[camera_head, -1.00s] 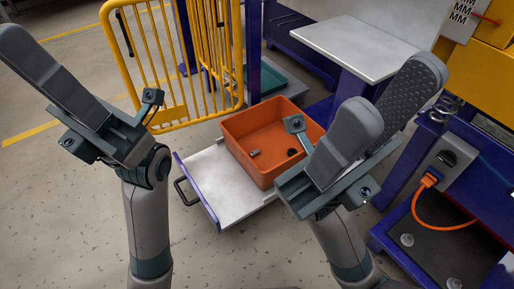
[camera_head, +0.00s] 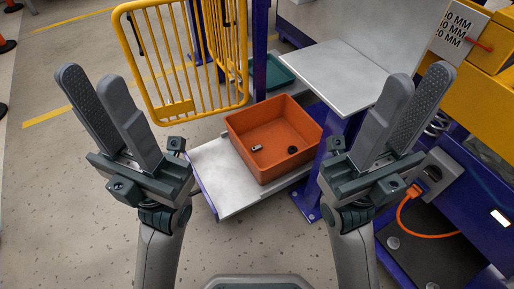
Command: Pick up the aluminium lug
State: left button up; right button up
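A small silvery-grey piece, which looks like the aluminium lug (camera_head: 257,148), lies on the floor of the orange bin (camera_head: 246,166), left of the middle. A small black round part (camera_head: 292,150) lies to its right in the same bin. My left gripper (camera_head: 90,77) is open and empty, raised to the left of the bin with its fingers pointing up. My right gripper (camera_head: 419,76) is open and empty, raised to the right of the bin. Both are well apart from the lug.
A yellow barrier (camera_head: 185,105) stands behind left. A grey plate (camera_head: 345,72) on a blue post is behind right. A yellow and blue machine with an orange cable (camera_head: 403,212) is at right. The floor at left is clear.

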aim_at(256, 148)
jog(key=j+z, duration=0.2)
jog(key=j, duration=1)
jog(key=i+j, duration=0.1)
jog(key=j, duration=0.25)
jog(key=i+j+z, duration=0.15)
jog(key=j, duration=0.5)
jog(key=i, duration=0.55)
